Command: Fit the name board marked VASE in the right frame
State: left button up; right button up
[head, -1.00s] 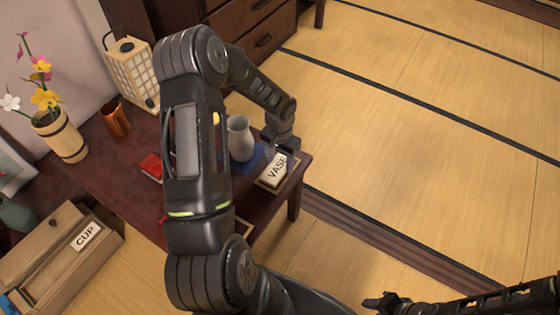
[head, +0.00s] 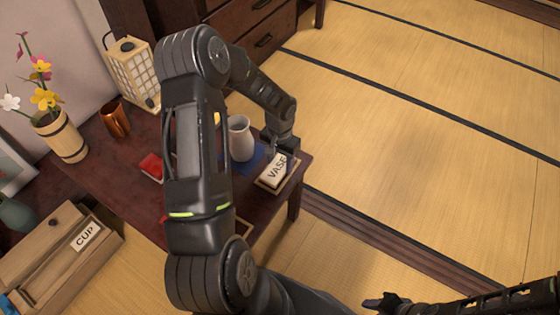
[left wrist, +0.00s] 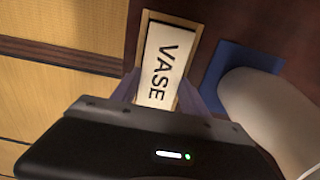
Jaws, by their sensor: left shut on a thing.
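The name board (head: 277,168) marked VASE lies at the right frame (head: 264,186), near the table's right end. In the left wrist view, the white board (left wrist: 159,66) shows inside the wooden frame's border (left wrist: 144,21), with its lower part hidden by the gripper body. I cannot tell whether it is fully seated. My left gripper (head: 283,155) is shut on the board, its fingers (left wrist: 165,98) at the board's two long sides. My right gripper (head: 377,302) is at the bottom of the head view, away from the table; its jaws are unclear.
A pale vase (head: 240,140) stands on a blue cloth (head: 257,157) close beside the frame. A copper cup (head: 115,120), a lantern (head: 133,75) and a flower pot (head: 62,137) stand farther left. A board marked CUP (head: 86,236) lies on a wooden box (head: 45,245). My left arm hides the table's middle.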

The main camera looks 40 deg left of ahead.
pick_arm(q)
jog(key=shift+f+b, duration=0.3)
jog(key=shift+f, duration=0.05)
dwell(0.4)
jog(key=o, duration=1.4)
jog(key=shift+o, duration=0.2)
notch_tip(320, 180, up, 8)
jog(key=shift+f+p, duration=0.1)
jog(key=shift+p, duration=0.6)
